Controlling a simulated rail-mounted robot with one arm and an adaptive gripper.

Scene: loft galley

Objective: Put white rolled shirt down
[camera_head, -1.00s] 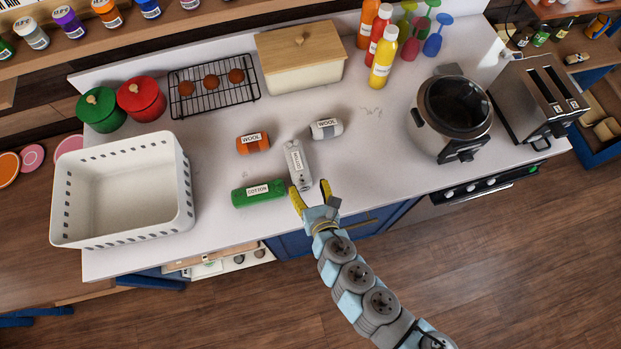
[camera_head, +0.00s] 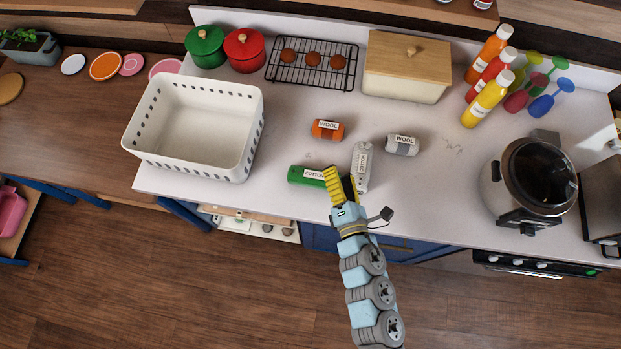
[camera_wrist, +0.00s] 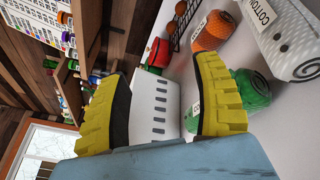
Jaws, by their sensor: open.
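The white rolled shirt (camera_head: 361,170), labelled COTTON, lies on the white counter near its front edge. It also shows at the upper right of the wrist view (camera_wrist: 292,42). My gripper (camera_head: 343,182) has yellow fingers that are open and hold nothing. It is just left of the white roll's near end, by the right end of a green rolled shirt (camera_head: 306,175), also labelled COTTON. In the wrist view the white roll lies outside my gripper (camera_wrist: 160,76). One finger hides part of the green roll (camera_wrist: 251,88).
Orange (camera_head: 327,129) and grey (camera_head: 402,145) rolls labelled WOOL lie behind. An empty white basket (camera_head: 240,165) stands left. A cooker (camera_head: 535,180) stands right, bottles (camera_head: 487,98) at the back right. Counter is clear between the grey roll and cooker.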

